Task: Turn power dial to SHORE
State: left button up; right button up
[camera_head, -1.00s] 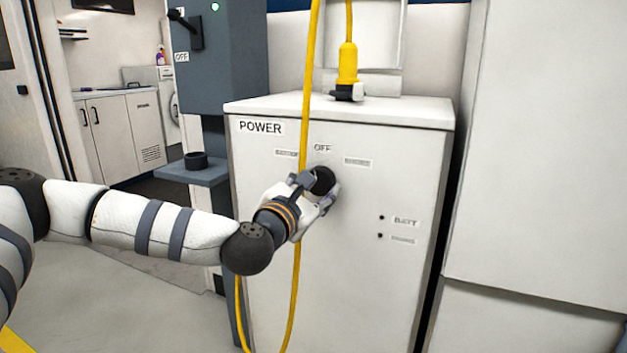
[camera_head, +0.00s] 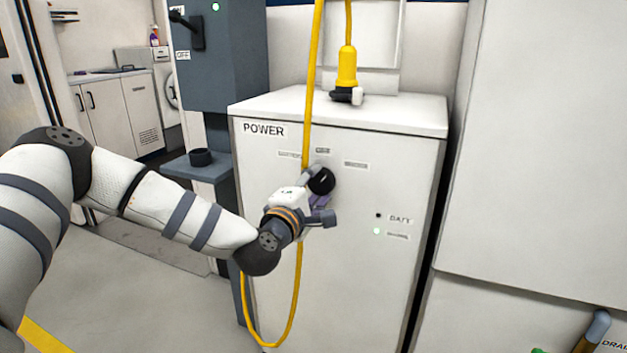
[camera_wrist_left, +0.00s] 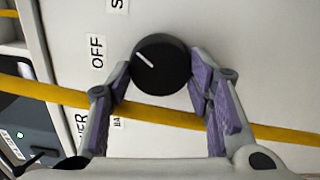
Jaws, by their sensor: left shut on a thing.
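The black round power dial (camera_head: 321,180) sits on the front of the white POWER cabinet (camera_head: 350,280). My left gripper (camera_head: 320,198) is shut on the dial, its purple-padded fingers on opposite sides of it in the left wrist view (camera_wrist_left: 160,76). The dial's white mark (camera_wrist_left: 145,60) points between the OFF label (camera_wrist_left: 97,50) and a label beginning with S (camera_wrist_left: 117,4), which is cut off at the top edge. In the head view the labels above the dial are blurred. Of two small lamps, the upper (camera_head: 378,215) is dark and the lower (camera_head: 376,231) is lit pale green. My right gripper is not in view.
A yellow cable (camera_head: 307,110) hangs down the cabinet front, passing close behind my left gripper. A yellow plug (camera_head: 347,68) stands above the cabinet top. A grey shelf (camera_head: 195,170) is at left, and a tall white cabinet (camera_head: 545,150) closes off the right.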

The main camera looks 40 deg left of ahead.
pick_arm(q)
jog(key=shift+r+m+p, duration=0.1)
jog(key=shift+m+p, duration=0.35)
jog(key=shift+m, duration=0.45)
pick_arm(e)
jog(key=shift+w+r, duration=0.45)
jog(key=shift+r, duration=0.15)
pick_arm(q)
jog(key=o, duration=1.2)
jog(key=v, duration=1.2)
